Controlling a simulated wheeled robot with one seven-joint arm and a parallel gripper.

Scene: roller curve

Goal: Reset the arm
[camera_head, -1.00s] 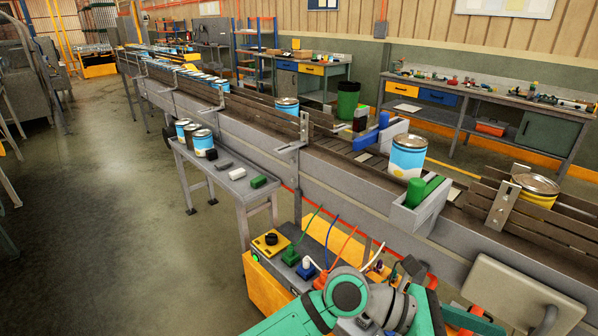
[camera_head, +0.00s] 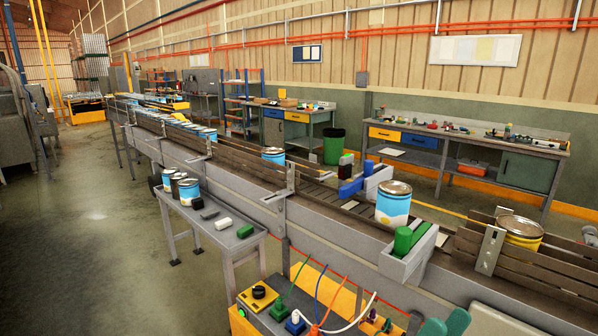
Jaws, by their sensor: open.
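Of my arm, only small teal parts (camera_head: 448,323) show at the bottom edge, right of centre. My gripper is out of the picture. A blue and white paint can (camera_head: 393,204) stands upright on the roller conveyor (camera_head: 330,205), beside a grey bracket with green cylinders (camera_head: 408,241). Nothing of my arm is seen touching the can or the conveyor.
A small side table (camera_head: 190,217) bears several cans and small blocks. A yellow-labelled can (camera_head: 519,232) stands between wooden rails at the right. A control box with cables (camera_head: 262,310) sits below the conveyor. The floor at left (camera_head: 80,250) is clear.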

